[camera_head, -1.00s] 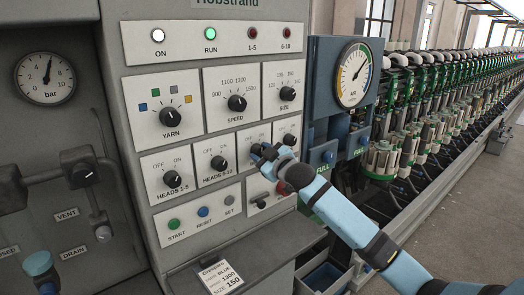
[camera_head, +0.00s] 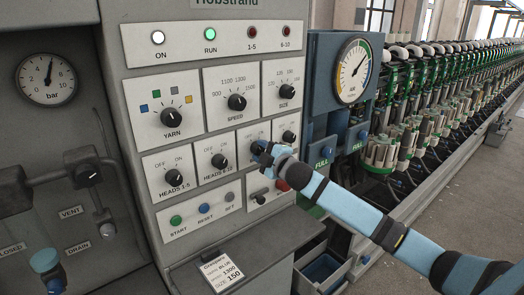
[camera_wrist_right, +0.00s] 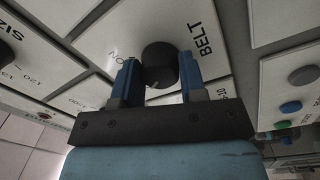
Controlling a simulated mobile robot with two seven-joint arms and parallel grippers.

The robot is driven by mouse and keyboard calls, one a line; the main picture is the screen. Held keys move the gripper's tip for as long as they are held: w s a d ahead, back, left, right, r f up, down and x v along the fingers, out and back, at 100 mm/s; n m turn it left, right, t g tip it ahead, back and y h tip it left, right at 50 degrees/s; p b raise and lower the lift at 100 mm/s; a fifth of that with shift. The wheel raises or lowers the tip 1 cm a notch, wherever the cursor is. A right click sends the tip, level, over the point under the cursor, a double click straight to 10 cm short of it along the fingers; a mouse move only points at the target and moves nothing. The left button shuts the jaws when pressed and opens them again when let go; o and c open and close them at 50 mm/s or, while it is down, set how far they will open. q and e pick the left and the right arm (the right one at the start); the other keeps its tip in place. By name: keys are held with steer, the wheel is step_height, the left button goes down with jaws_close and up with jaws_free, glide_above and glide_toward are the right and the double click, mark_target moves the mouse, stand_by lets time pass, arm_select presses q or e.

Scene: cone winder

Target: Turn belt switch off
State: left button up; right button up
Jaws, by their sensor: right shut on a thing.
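The belt switch is a dark round knob (camera_wrist_right: 160,60) on a white plate marked BELT and ON in the right wrist view. My left gripper is not in view.
The SIZE knob (camera_head: 288,91), the HEADS 6-10 knob (camera_head: 219,161) and a small dark knob (camera_head: 289,136) surround the belt switch. A red button (camera_head: 282,185) sits just below my right wrist. The RUN lamp (camera_head: 210,34) is lit green.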

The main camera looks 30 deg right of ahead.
stand_by(0.4)
steer(key=o, duration=0.9)
steer(key=shift+s+d+f+b, duration=0.15)
steer(key=shift+s+b, duration=0.35)
steer(key=shift+s, duration=1.8)
steer(key=shift+s+d+f+b, duration=0.1)
steer(key=shift+s+b, duration=0.45)
steer(key=shift+s, duration=1.75)
steer(key=shift+s+d+f+b, duration=0.15)
steer(key=shift+s+b, duration=0.35)
steer(key=shift+s, duration=1.8)
steer(key=shift+r, duration=0.1)
